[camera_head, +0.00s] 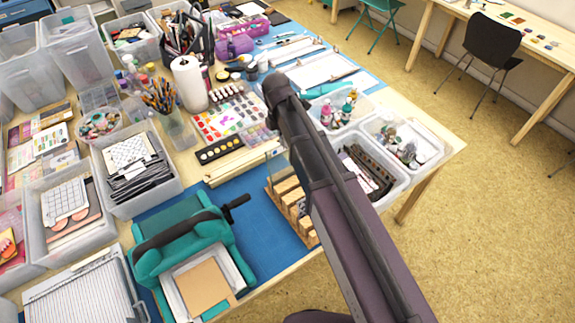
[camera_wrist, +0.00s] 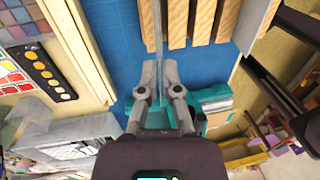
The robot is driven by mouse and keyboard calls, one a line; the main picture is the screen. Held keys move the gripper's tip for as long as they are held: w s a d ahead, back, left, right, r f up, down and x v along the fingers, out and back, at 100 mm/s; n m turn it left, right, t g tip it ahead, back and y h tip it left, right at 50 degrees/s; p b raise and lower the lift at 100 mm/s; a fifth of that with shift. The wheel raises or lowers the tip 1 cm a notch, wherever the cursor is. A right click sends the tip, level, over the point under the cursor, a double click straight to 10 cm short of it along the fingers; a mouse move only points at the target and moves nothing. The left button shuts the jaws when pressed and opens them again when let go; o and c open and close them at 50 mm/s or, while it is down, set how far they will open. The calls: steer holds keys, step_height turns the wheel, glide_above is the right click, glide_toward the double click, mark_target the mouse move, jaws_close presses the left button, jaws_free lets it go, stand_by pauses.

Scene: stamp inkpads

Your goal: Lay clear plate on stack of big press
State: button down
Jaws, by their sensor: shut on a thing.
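In the wrist view my gripper (camera_wrist: 158,82) is shut on a thin clear plate (camera_wrist: 158,30), seen edge-on and upright between the fingertips. The plate reaches up the picture beside the slats of a wooden rack (camera_wrist: 198,22); whether it is fully clear of the slots I cannot tell. The big teal press (camera_head: 178,238) stands on the blue mat, left of the rack in the head view. Its stack, a tan plate (camera_head: 205,287) on a whitish platform, lies at the press's near side. In the head view my arm hides my gripper.
Blue mat (camera_head: 262,225) lies bare between press and rack. The press's dark crank handle (camera_head: 238,201) sticks out toward the rack. A paint palette (camera_head: 218,150) lies behind. Clear bins (camera_head: 140,185) stand left, and trays of bottles (camera_head: 405,140) stand right.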

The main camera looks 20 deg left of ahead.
step_height(320, 180, up, 7)
steer(key=p, duration=0.6)
steer(key=shift+w+a+p, duration=0.3)
steer(key=shift+w+a, duration=0.1)
steer(key=shift+a, duration=0.05)
stand_by(0.4)
